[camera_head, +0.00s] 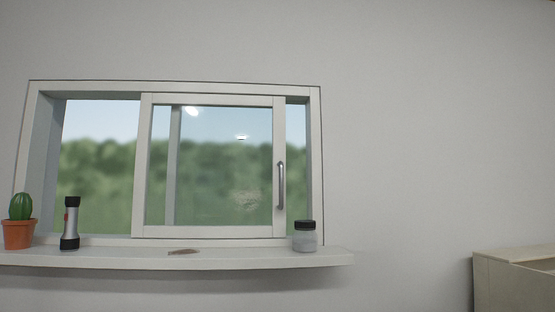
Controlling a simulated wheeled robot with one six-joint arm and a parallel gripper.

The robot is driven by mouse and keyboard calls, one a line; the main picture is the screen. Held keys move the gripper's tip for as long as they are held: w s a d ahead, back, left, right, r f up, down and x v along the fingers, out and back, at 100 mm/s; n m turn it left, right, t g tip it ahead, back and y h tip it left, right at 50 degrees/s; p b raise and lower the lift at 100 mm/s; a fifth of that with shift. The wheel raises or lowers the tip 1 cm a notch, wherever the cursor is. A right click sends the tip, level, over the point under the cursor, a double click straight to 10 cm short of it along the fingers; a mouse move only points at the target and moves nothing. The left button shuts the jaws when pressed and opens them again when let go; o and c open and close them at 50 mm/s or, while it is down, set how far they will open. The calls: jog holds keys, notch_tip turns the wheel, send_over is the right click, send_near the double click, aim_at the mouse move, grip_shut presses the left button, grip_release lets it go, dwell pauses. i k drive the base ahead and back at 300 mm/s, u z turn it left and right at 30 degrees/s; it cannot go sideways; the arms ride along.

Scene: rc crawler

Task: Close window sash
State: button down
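The sliding window sash (278,130) is a white-framed glass pane in a white window frame (200,87). It stands over the middle and right of the opening. A narrow gap shows between the sash and the frame's right side, and a wider stretch shows to its left. A grey vertical handle (281,186) is on the sash's right stile. My gripper is not in view, and nothing touches the handle.
On the white sill (230,262) stand a potted cactus (19,232), a flashlight (71,223) and a black-lidded jar (305,237) near the sash's lower right corner. A small brown flat object (184,252) lies between them. A beige cabinet (510,285) is at lower right.

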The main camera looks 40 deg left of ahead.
aim_at(140, 230)
jog(key=u, duration=0.55)
jog(key=i, duration=0.6)
jog(key=u, duration=0.65)
